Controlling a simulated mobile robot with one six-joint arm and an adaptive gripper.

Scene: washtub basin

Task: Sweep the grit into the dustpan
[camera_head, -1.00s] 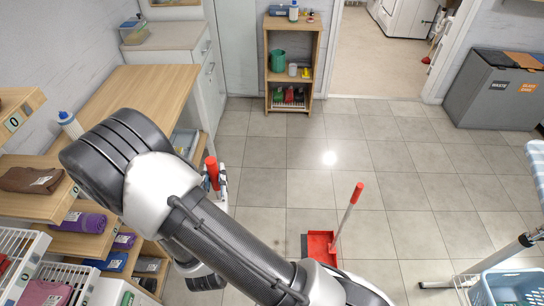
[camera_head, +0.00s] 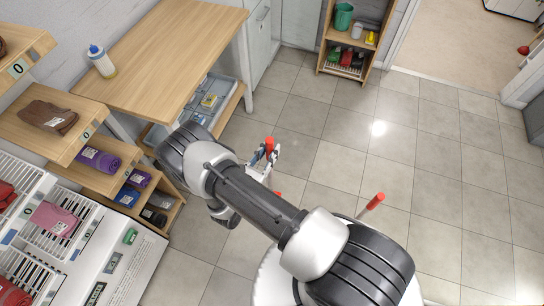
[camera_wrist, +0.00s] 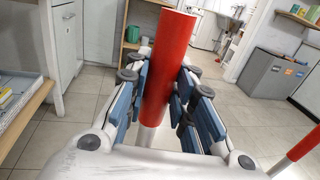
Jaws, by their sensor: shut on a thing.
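My gripper (camera_head: 266,158) is shut on the red handle (camera_head: 269,144) of a long-handled tool. In the wrist view the handle (camera_wrist: 170,68) stands between the blue-padded fingers, slightly tilted, with a pale shaft below. The tool's lower end is hidden. A second red grip (camera_head: 376,200) on a pale shaft, the dustpan's handle, rises to the right of my arm in the head view. A red grip (camera_wrist: 305,146) also shows at the right edge of the wrist view. The dustpan's tray is hidden behind my arm. I see no grit now.
A wooden table (camera_head: 160,50) with a bottle (camera_head: 102,62) and shelves with folded cloths (camera_head: 48,116) stand at the left. A small shelf unit (camera_head: 350,45) is at the back. Grey bins (camera_wrist: 272,74) show in the wrist view. The tiled floor at the right is clear.

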